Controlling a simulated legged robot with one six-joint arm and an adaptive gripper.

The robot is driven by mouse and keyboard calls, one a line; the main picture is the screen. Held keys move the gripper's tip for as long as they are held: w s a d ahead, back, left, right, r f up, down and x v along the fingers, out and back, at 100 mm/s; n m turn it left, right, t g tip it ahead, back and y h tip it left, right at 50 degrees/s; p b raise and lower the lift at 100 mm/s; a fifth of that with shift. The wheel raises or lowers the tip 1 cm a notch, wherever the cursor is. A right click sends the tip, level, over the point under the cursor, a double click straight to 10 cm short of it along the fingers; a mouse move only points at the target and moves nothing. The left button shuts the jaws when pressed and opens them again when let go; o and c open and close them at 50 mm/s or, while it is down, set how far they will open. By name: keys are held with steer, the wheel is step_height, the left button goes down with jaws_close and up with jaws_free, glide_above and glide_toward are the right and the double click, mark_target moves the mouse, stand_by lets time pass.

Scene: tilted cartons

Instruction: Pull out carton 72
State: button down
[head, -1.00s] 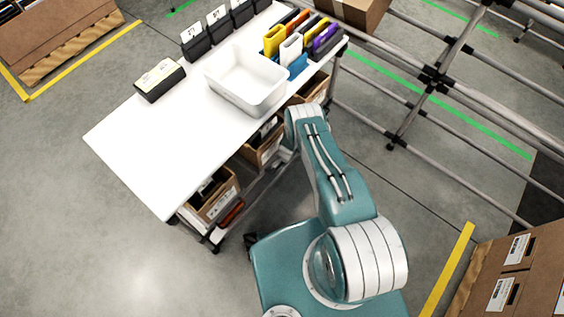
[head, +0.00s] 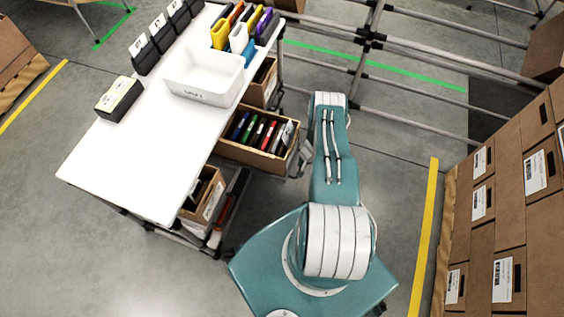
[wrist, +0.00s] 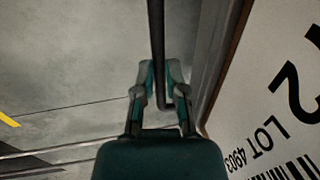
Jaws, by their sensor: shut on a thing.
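The pulled-out carton (head: 250,158) is an open brown box with several coloured folders or cases standing in it. It juts out from under the white table in the head view. In the wrist view its pale label (wrist: 265,95) fills the right side, showing part of a number ending in "2" and "LOT 4903". My gripper (wrist: 160,82) is shut on a thin dark handle bar (wrist: 156,35) beside that label. In the head view the gripper is small at the carton's front end, partly hidden by my arm.
Other cartons stay under the table on either side, one at the near end (head: 206,196). The table (head: 130,170) holds a white tub (head: 205,95) and several cases. Stacked cartons (head: 490,230) stand at the right. Grey rails cross the back. The floor between is clear.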

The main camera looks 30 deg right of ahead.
steer(key=s+d, duration=0.6)
steer(key=s, duration=0.2)
steer(key=shift+d+f, duration=0.15)
steer(key=shift+f, duration=0.05)
steer(key=shift+s, duration=0.1)
steer(key=c, duration=0.7)
jaws_free()
steer(key=r, duration=0.4)
steer(key=s+r, duration=0.1)
steer(key=r, duration=0.3)
steer(key=d+r, duration=0.1)
steer(key=r, duration=0.2)
steer(key=shift+s+d+r, duration=0.1)
steer(key=shift+s+r, duration=0.3)
